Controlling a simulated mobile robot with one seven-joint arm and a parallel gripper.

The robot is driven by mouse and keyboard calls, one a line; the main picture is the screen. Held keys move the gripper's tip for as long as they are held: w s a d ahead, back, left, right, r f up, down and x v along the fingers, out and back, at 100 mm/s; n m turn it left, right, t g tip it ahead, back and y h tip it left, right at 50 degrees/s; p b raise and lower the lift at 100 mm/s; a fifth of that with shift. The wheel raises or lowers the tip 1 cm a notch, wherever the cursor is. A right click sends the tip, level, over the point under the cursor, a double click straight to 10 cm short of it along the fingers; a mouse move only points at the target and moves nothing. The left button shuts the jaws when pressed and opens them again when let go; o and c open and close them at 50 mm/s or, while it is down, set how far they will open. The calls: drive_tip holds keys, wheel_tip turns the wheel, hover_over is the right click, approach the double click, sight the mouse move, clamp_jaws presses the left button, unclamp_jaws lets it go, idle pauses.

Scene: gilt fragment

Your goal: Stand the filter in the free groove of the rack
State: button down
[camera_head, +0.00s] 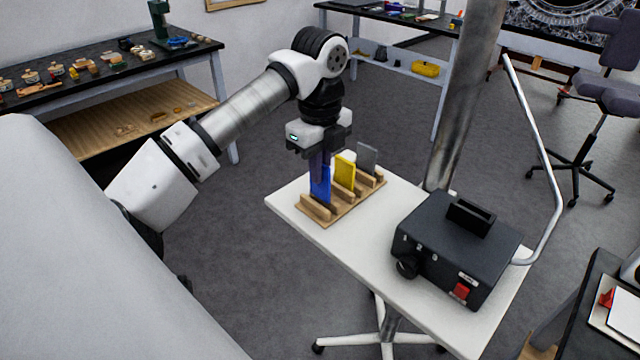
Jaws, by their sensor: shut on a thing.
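My gripper (319,164) points down over the left, near end of the wooden rack (317,209) and is shut on the blue filter (321,188). The blue filter is upright, with its lower edge at the rack's near groove. I cannot tell whether it rests on the groove's bottom, and the fingers hide part of its upper area. A yellow filter (345,172) stands in the rack's middle, and a grey filter (366,157) stands toward its far end.
The rack is on a white table (337,250). A black box (455,245) with a slotted top piece stands on the table's right part. A metal column (467,95) rises behind it, and a bent pale tube (538,140) runs along the right.

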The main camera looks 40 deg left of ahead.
sight(320, 197)
drive_tip(key=shift+f+b, duration=0.35)
drive_tip(key=shift+f, duration=1)
drive_tip(key=shift+f, duration=0.2)
drive_tip(key=c, duration=1.6)
unclamp_jaws()
